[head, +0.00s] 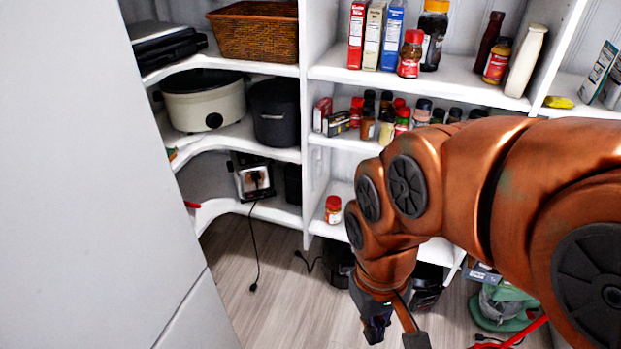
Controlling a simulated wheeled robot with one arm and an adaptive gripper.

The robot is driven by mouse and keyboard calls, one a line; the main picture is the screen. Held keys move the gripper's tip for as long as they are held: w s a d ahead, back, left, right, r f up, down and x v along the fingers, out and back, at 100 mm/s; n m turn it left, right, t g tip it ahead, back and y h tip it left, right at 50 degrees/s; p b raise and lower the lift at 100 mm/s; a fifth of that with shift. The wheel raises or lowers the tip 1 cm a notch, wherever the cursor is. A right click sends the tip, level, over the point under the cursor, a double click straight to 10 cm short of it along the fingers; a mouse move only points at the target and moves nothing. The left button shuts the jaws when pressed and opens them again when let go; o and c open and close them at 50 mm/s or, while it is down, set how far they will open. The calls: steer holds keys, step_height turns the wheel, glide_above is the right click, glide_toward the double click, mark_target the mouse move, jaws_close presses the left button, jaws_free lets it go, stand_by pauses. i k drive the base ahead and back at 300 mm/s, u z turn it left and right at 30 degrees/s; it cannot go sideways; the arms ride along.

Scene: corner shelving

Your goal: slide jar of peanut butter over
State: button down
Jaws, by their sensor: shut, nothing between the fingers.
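A small jar with a red lid and an orange-brown body (333,210), which looks like the peanut butter, stands upright on the low shelf (323,228), near its left end. Its label is too small to read. My gripper (376,328) hangs low in front of the shelves, below and to the right of the jar, pointing down. It is shut and empty, apart from the jar. My copper-coloured arm covers the shelf to the right of the jar.
Several bottles and boxes stand on the upper shelf, including another red-lidded jar (410,54). Spice jars crowd the middle shelf. A slow cooker (203,100), a dark pot (275,112) and a toaster (250,177) fill the left shelves. A white panel (85,180) blocks the left.

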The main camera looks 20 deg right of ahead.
mark_target(332, 217)
steer(key=z, duration=1.85)
steer(key=i, duration=0.9)
steer(key=u, duration=3.55)
